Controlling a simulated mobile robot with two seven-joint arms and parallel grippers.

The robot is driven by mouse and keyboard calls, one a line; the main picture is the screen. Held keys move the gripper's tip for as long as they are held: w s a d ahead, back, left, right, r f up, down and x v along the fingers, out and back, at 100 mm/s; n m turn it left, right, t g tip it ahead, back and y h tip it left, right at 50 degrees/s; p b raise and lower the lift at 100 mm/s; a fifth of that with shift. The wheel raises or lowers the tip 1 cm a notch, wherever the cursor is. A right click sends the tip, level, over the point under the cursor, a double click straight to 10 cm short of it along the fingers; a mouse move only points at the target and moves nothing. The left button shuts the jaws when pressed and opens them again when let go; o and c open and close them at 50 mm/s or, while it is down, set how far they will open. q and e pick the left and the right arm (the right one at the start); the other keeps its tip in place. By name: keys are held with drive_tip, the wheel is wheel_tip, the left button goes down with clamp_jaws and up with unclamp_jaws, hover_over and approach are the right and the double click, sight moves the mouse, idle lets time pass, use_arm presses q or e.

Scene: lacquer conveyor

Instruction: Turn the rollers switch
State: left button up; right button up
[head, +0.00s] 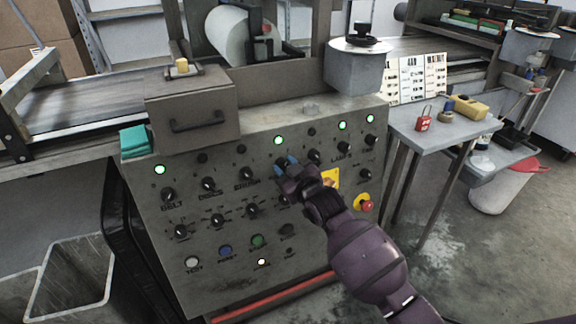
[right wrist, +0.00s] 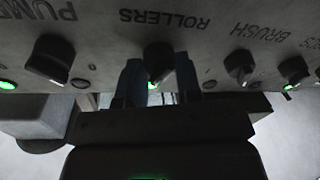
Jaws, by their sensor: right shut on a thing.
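The control panel (head: 225,245) is grey and carries rows of black rotary knobs. The rollers switch (right wrist: 158,58) is a black knob beside an upside-down ROLLERS label (right wrist: 160,17) in the right wrist view. My right gripper (right wrist: 158,78) is shut on this knob, one blue finger on each side. In the head view my right gripper (head: 287,161) is at the panel's upper knob row and hides the knob. A green light shows between the fingers in the wrist view. My left gripper is not in view.
Neighbouring knobs, PUMP (right wrist: 50,58) and BRUSH (right wrist: 239,66), sit close on both sides. A red emergency button (head: 366,206) is right of my wrist. A side table (head: 400,125) with a red padlock (head: 424,119) stands to the right.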

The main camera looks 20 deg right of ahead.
drive_tip(key=shift+d+r+n+p, duration=0.1)
drive_tip(key=shift+r+n+p, duration=0.5)
drive_tip(key=shift+n, duration=0.5)
drive_tip(key=n+p, duration=0.1)
drive_tip(key=n, duration=0.1)
drive_tip(key=shift+f+n+g+y+p, duration=0.1)
drive_tip(key=shift+n+g+y+p, duration=0.3)
drive_tip(key=shift+n+p, duration=0.5)
drive_tip(key=shift+n, duration=0.4)
drive_tip(key=shift+f+n+g+p, duration=0.2)
drive_tip(key=shift+n+p, duration=0.15)
drive_tip(key=shift+n, duration=0.25)
drive_tip(key=shift+f+n+g+p, duration=0.1)
drive_tip(key=shift+n+g+p, duration=0.15)
drive_tip(key=shift+n, duration=0.35)
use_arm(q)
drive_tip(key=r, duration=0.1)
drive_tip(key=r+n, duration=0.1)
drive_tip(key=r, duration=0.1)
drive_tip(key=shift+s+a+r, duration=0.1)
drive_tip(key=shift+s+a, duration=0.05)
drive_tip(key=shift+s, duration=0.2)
use_arm(e)
drive_tip(key=shift+n, duration=0.5)
drive_tip(key=shift+f, duration=0.15)
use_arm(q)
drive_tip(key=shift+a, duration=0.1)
